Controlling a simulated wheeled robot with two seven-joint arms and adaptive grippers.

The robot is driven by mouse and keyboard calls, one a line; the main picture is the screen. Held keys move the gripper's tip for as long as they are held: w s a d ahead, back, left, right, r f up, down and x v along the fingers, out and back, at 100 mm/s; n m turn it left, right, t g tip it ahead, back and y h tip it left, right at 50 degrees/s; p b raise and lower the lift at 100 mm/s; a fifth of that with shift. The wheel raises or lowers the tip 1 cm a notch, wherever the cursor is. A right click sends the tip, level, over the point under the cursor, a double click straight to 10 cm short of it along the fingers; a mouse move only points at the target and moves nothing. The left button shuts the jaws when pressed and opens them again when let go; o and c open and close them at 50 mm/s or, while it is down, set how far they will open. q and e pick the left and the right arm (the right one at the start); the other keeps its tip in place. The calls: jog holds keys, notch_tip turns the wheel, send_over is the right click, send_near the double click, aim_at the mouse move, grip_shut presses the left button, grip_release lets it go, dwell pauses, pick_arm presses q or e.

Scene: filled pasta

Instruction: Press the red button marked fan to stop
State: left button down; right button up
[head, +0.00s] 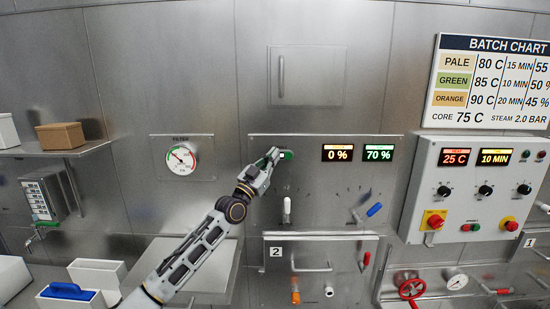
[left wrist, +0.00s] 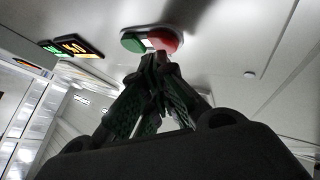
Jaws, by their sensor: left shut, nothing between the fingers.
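The fan control on the steel panel has a red button (left wrist: 166,40) and a green button (left wrist: 132,43), with a small white part between them, in the left wrist view. In the head view the green button (head: 286,155) shows just right of my fingertips; the red button is hidden behind my gripper. My left gripper (head: 272,155) is shut and empty, its tips right at the control. In the left wrist view my left gripper (left wrist: 154,60) overlaps the lower edge of the red button; I cannot tell whether it touches. My right gripper is not in view.
Two displays, 0 % (head: 338,153) and 70 % (head: 379,153), sit right of the control. A white lever (head: 287,208) is below it. A round gauge (head: 181,158) is to the left. A control box (head: 470,190) with knobs and emergency stops projects at right.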

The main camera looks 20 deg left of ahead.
pick_arm(q)
jog(key=shift+w+a+b, duration=0.1)
jog(key=shift+w+b, duration=0.3)
jog(key=shift+b, duration=0.05)
dwell(0.9)
dwell(0.3)
jog(key=shift+s+d+p, duration=0.25)
jog(key=shift+s+p, duration=0.55)
jog(key=shift+p, duration=0.15)
jog(key=s+p, duration=0.2)
jog(key=s+d+p, duration=0.1)
jog(key=s+p, duration=0.1)
jog(key=s, duration=0.1)
jog(key=shift+d, duration=0.2)
dwell(0.4)
jog(key=shift+w, duration=0.1)
